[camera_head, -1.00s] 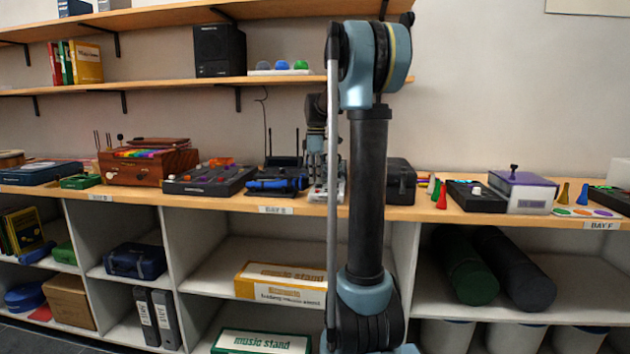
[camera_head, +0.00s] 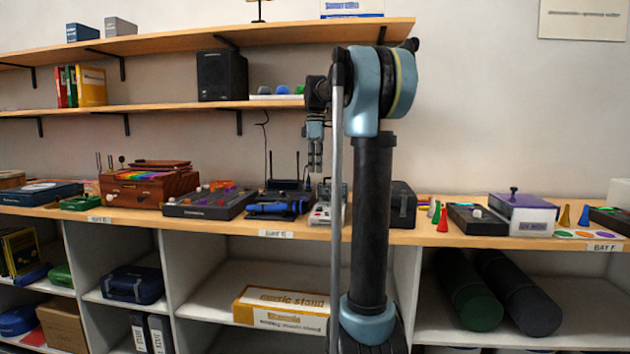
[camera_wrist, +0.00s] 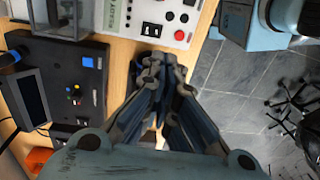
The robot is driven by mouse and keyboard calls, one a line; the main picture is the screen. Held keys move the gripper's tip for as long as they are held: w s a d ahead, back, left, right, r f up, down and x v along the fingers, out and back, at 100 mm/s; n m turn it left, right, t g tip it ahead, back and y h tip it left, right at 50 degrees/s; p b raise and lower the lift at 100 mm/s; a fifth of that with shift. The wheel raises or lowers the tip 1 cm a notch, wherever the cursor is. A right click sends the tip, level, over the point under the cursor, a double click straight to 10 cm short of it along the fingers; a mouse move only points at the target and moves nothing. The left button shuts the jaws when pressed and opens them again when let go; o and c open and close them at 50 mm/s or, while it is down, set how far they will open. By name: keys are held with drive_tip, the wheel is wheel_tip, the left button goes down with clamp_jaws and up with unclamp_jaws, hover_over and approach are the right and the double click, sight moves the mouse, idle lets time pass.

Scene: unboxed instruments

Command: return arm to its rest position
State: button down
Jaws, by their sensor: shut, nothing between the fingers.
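My gripper (camera_head: 315,165) is shut and empty. In the head view it hangs pointing down, above the shelf counter, left of my upright arm link. In the wrist view the gripper (camera_wrist: 162,62) has its fingertips together over the wooden counter edge. A grey-white device with buttons (camera_head: 322,212) stands on the counter below it, and shows at the top of the wrist view (camera_wrist: 160,18). The gripper is apart from it in the head view.
A dark device with a blue cylinder (camera_head: 272,207) and a black box (camera_head: 402,203) flank the grey-white device. The upper shelf (camera_head: 150,107) runs behind. A purple-lidded box (camera_head: 524,212) stands further right. Grey floor tiles (camera_wrist: 232,92) show beyond the counter edge.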

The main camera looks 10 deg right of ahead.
drive_tip(key=shift+r, duration=0.45)
drive_tip(key=shift+s, duration=0.1)
drive_tip(key=s+f+m+t, duration=0.1)
drive_tip(key=s+f+m, duration=0.2)
drive_tip(key=s+f, duration=0.45)
drive_tip(key=s+f+m, duration=0.4)
drive_tip(key=s+f, duration=0.1)
drive_tip(key=s, duration=0.6)
drive_tip(key=s+f+m+t, duration=0.1)
drive_tip(key=s+f+m, duration=0.2)
drive_tip(key=s+f, duration=0.5)
drive_tip(key=s+d+f+m+t, duration=0.1)
drive_tip(key=s+f+m, duration=0.3)
drive_tip(key=s+f, duration=0.5)
wheel_tip(320, 180, down, 5)
drive_tip(key=shift+d+f, duration=0.15)
